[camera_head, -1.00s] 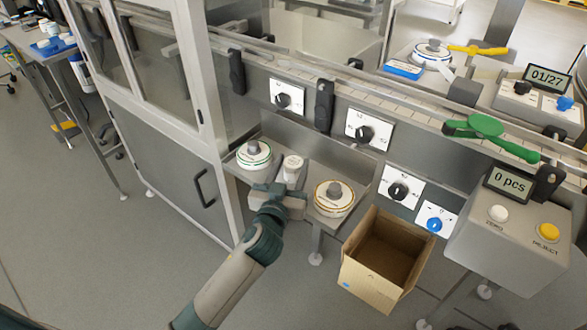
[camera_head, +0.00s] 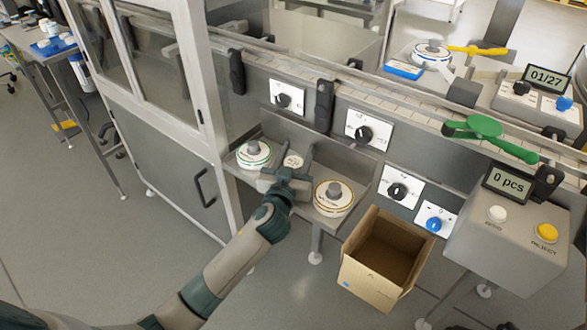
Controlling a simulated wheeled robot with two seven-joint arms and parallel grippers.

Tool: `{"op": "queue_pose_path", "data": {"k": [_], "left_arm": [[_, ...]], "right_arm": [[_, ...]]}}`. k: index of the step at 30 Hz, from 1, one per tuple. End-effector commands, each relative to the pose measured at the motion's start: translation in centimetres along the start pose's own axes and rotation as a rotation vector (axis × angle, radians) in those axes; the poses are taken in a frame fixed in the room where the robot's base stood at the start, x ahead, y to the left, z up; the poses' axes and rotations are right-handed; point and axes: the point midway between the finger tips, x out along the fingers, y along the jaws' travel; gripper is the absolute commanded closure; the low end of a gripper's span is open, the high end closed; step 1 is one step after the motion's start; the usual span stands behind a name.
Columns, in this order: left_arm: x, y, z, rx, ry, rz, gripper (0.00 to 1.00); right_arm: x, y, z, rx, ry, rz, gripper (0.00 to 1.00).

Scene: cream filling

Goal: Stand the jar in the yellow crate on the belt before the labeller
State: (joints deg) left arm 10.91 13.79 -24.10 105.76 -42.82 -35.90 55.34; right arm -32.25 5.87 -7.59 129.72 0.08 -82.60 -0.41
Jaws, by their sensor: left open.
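A small white container with a printed top (camera_head: 293,161) stands on a grey metal shelf between two round label reels. I cannot tell if it is the task's jar. My left gripper (camera_head: 287,177) is open, just in front of it, and hides its lower part. I cannot tell whether the fingers touch it. The belt (camera_head: 405,96) runs behind the shelf, from the cabinet toward the right. I cannot make out a yellow crate with a jar. My right gripper is not in view.
A green-rimmed reel (camera_head: 254,157) and an orange-rimmed reel (camera_head: 333,201) flank my gripper. An open cardboard box (camera_head: 362,282) stands right of the shelf. A grey counter console (camera_head: 503,240) and a green handle (camera_head: 490,130) are at the right. The floor at lower left is clear.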

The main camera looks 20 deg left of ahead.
Motion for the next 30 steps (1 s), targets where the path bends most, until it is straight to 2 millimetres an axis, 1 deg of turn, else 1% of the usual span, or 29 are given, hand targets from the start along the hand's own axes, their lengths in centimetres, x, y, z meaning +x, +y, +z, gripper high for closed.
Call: {"op": "queue_pose_path", "data": {"k": [3, 12, 13, 16, 17, 18, 25, 30], "left_arm": [[0.0, 0.0, 0.02, 0.0, 0.0, 0.0, 0.56], [-0.02, -0.01, 0.03, 0.0, 0.0, 0.0, 0.56], [-0.02, -0.01, 0.03, 0.0, 0.0, 0.0, 0.61], [-0.02, -0.01, 0.03, 0.0, 0.0, 0.0, 0.84], [-0.02, -0.01, 0.03, 0.0, 0.0, 0.0, 0.85], [-0.02, -0.01, -0.01, 0.0, 0.0, 0.0, 0.89], [-0.02, 0.0, -0.06, -0.001, 0.0, 0.0, 0.89], [0.01, -0.01, -0.73, -0.003, 0.001, 0.0, 0.89]], "right_arm": [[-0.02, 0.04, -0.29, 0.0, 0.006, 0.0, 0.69], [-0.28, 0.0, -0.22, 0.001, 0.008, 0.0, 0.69], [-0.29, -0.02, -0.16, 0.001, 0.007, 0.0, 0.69], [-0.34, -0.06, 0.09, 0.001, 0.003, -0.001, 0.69], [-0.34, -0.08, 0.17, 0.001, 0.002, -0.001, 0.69], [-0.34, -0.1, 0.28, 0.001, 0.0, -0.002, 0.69], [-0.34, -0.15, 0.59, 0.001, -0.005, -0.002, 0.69], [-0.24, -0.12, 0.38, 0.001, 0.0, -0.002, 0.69]]}}
